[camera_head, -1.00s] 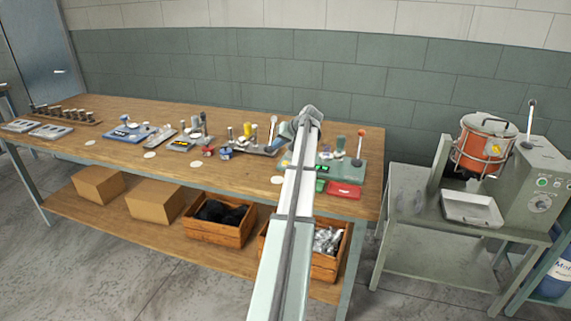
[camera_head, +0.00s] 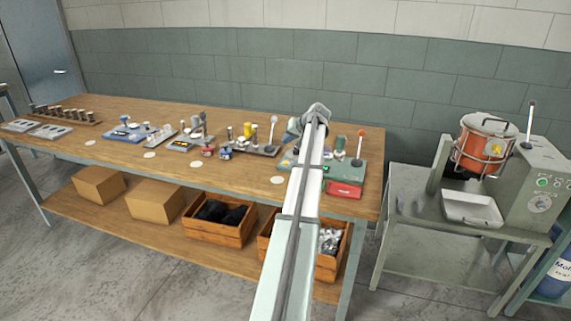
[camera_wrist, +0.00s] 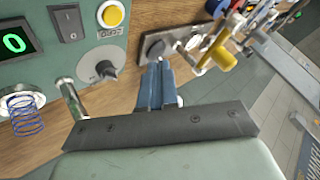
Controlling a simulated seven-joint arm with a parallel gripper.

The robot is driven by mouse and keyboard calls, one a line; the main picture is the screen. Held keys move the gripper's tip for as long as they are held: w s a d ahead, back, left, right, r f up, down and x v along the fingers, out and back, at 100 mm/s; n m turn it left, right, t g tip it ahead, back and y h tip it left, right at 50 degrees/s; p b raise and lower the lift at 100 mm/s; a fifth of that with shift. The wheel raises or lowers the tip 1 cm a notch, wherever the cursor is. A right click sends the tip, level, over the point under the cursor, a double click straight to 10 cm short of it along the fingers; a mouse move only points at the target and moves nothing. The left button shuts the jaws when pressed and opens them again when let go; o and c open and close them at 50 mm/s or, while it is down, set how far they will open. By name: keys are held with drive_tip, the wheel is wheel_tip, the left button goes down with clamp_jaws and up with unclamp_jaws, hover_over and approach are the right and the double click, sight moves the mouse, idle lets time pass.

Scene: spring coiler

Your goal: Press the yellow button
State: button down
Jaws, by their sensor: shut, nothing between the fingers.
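The yellow button (camera_wrist: 113,15) is round with a pale rim, on the green panel (camera_wrist: 140,20) of the spring coiler at the top of the wrist view. My gripper (camera_wrist: 156,84) has blue fingers, shut and empty. In that view its tips lie below and right of the button, apart from it in the picture; the exact gap cannot be told. In the head view, the green coiler (camera_head: 350,171) stands at the right end of the bench, partly behind my arm. The button and my fingertips are hidden there.
A black rocker switch (camera_wrist: 67,22), a green display (camera_wrist: 14,43) and a grey knob (camera_wrist: 97,63) surround the button. A chrome post (camera_wrist: 69,97) and blue spring (camera_wrist: 27,117) sit at left. A red tray (camera_head: 344,190) is at the coiler's front.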

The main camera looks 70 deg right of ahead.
sight(288, 163)
drive_tip(key=shift+f, duration=3.6)
drive_tip(key=shift+f, duration=0.4)
drive_tip(key=shift+f, duration=0.4)
drive_tip(key=shift+r, duration=0.85)
drive_tip(key=shift+r, duration=2.5)
